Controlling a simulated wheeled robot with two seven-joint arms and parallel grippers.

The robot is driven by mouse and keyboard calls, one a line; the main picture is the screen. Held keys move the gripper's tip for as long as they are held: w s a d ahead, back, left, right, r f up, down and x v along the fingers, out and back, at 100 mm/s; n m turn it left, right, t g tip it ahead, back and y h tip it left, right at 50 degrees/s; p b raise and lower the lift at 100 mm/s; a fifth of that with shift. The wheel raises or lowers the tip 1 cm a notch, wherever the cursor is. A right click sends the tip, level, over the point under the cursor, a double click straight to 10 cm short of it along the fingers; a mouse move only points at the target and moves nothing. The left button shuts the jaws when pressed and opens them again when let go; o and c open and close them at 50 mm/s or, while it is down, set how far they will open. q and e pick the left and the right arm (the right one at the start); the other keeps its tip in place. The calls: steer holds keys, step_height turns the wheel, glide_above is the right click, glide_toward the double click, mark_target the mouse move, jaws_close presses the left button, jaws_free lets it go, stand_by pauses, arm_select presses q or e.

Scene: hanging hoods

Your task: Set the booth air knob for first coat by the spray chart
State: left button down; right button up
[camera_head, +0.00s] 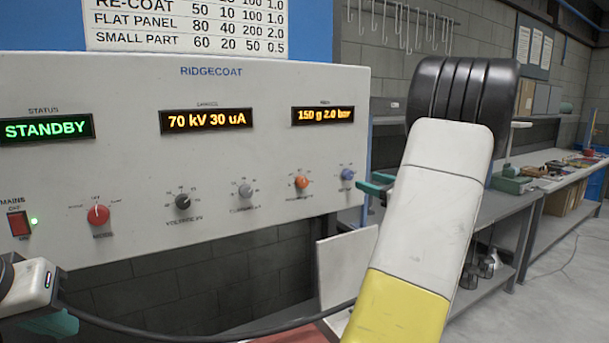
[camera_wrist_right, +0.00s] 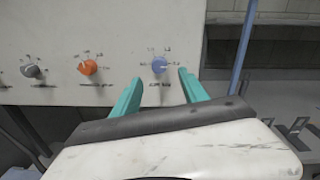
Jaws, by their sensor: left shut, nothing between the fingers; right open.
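The blue knob (camera_head: 347,174) is at the right end of the panel's knob row. In the right wrist view the blue knob (camera_wrist_right: 159,65) shows beyond and between my teal fingertips; its small scale marks are too blurred to read. My right gripper (camera_head: 376,188) is open, close to the knob, with no clear contact. The right display (camera_head: 323,115) reads 150 g 2.0 bar. The spray chart (camera_head: 187,27) is cut off at the top; RE-COAT, FLAT PANEL and SMALL PART rows show, no first coat row. My left gripper (camera_head: 58,323) is shut at the lower left.
The panel also has an orange knob (camera_head: 302,182), a grey knob (camera_head: 245,190), a black knob (camera_head: 183,202), a red knob (camera_head: 98,214) and a red mains switch (camera_head: 18,223). The status display (camera_head: 46,129) reads STANDBY. Workbenches (camera_head: 505,207) stand at the right.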

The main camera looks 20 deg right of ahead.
mark_target(350, 176)
steer(key=w, duration=0.5)
steer(key=w+a, duration=0.1)
steer(key=w, duration=0.1)
steer(key=shift+w+a, duration=0.1)
steer(key=shift+w, duration=0.05)
jaws_close()
steer(key=shift+n, duration=0.3)
steer(key=n, duration=1)
steer(key=shift+a+n+h, duration=0.1)
steer(key=shift+n+h, duration=0.3)
